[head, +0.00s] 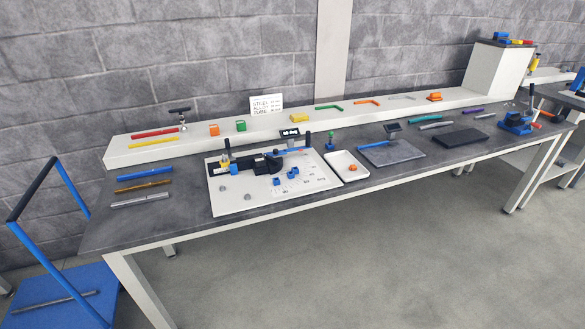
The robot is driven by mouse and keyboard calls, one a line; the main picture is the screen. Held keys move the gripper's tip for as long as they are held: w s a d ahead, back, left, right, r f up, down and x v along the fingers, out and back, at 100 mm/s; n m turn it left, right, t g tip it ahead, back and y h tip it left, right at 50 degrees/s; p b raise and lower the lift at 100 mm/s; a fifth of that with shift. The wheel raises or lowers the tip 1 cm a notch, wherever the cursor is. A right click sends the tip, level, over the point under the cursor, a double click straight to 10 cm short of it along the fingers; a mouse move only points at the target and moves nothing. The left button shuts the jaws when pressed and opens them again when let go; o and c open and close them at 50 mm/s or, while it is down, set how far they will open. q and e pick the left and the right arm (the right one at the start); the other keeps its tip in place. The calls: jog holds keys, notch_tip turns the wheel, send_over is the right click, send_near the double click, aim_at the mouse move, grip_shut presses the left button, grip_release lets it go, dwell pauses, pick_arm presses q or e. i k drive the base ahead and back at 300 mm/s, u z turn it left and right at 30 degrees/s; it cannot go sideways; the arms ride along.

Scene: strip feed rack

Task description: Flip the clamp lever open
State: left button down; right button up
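A black fixture (255,162) sits on a white board (235,206) on the dark workbench. At its left end an upright black handle (227,146) stands above a yellow part (224,158). At its right end a dark arm with a blue piece (291,150) slants toward a second upright black handle (308,139). I cannot tell for sure which handle is the clamp lever, or whether the clamp is shut. Several small blue blocks (279,180) and two grey knobs (222,188) lie on the board in front of the fixture. Neither of my grippers is in view.
A white raised shelf (120,155) along the bench's back holds coloured strips and a sign (267,105). A white tray (350,176), a grey mat (385,158) and a dark mat (462,137) lie to the right. A blue cart (60,288) stands at left. The floor in front is clear.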

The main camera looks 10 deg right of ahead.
aim_at(227, 143)
jog(key=z, duration=0.55)
jog(key=i, duration=0.9)
jog(key=z, duration=0.3)
jog(key=k, duration=0.35)
jog(key=z, duration=0.15)
